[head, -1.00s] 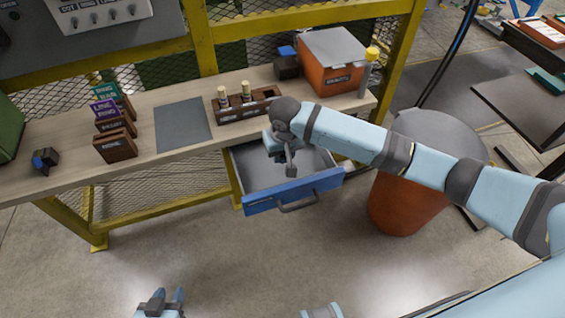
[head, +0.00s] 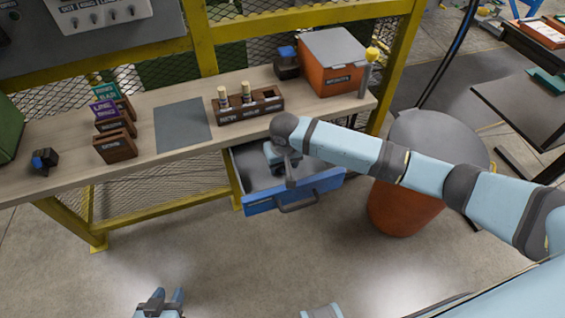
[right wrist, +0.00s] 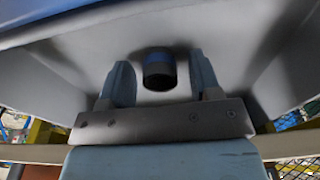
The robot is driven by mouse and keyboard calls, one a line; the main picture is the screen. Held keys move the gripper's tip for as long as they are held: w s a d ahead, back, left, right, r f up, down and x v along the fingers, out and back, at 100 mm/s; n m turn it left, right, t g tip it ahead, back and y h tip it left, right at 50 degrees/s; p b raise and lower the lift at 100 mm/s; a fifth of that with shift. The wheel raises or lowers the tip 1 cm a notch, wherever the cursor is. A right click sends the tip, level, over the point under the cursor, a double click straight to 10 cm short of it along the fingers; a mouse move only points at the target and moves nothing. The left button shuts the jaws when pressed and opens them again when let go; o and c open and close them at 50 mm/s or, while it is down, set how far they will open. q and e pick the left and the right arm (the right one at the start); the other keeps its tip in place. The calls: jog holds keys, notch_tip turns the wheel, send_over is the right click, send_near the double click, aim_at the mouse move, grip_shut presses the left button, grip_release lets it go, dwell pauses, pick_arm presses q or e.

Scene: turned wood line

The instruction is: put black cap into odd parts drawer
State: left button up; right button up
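The odd parts drawer (head: 250,165) is pulled out under the bench, with a blue front and grey inside. My right gripper (head: 290,178) reaches down into it from above. In the right wrist view a small dark cap with a blue band (right wrist: 159,72) shows between the fingers of that gripper (right wrist: 163,80). There is a gap on both sides of the cap, so the gripper is open. The drawer's grey floor and walls (right wrist: 75,65) surround them. Whether the cap rests on the floor is hard to tell. My left gripper (head: 164,298) is open and empty, low in the head view.
On the bench (head: 75,178) stand a brown rack with pale pegs (head: 250,108), a grey mat (head: 182,125), labelled brown holders (head: 115,147), a black-and-blue part (head: 44,160) and an orange box (head: 335,75). An orange bin with a grey lid (head: 405,205) stands right of the drawer.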

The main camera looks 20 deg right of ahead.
notch_tip(320, 180, up, 12)
jog(key=s, duration=0.1)
jog(key=shift+s+r+p, duration=0.15)
jog(key=shift+s+p, duration=0.1)
jog(key=shift+p, duration=0.15)
dwell(0.5)
